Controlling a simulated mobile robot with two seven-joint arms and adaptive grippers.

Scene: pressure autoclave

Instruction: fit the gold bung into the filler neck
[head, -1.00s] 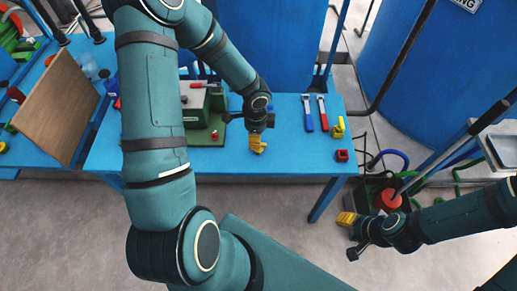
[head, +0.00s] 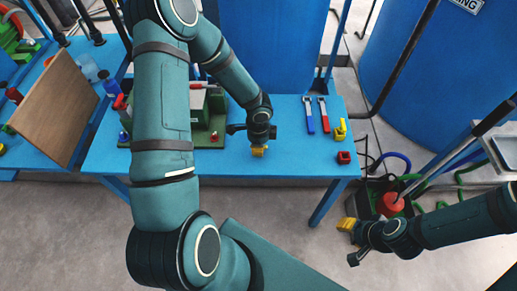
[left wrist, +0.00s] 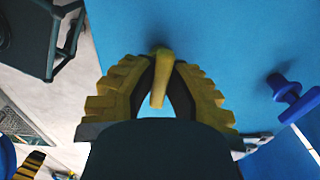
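My left gripper (head: 259,151) is over the blue table near its front edge. In the left wrist view, its yellow toothed fingers (left wrist: 160,75) close in from both sides on a slim upright gold piece, which I take to be the gold bung (left wrist: 158,88). The bung is too small to make out in the head view. A dark shadow spot lies on the blue surface just beyond it. I cannot make out the filler neck for certain in either view. My right gripper (head: 346,223) hangs over the floor, right of the table; its finger opening is unclear.
On the blue table (head: 285,160) stand a green device (head: 203,137) partly behind my left arm, blue-handled (head: 309,119) and red-handled tools (head: 324,118), a yellow piece (head: 341,131) and a red block (head: 344,157). A brown board (head: 55,108) leans at left. Blue tanks stand behind.

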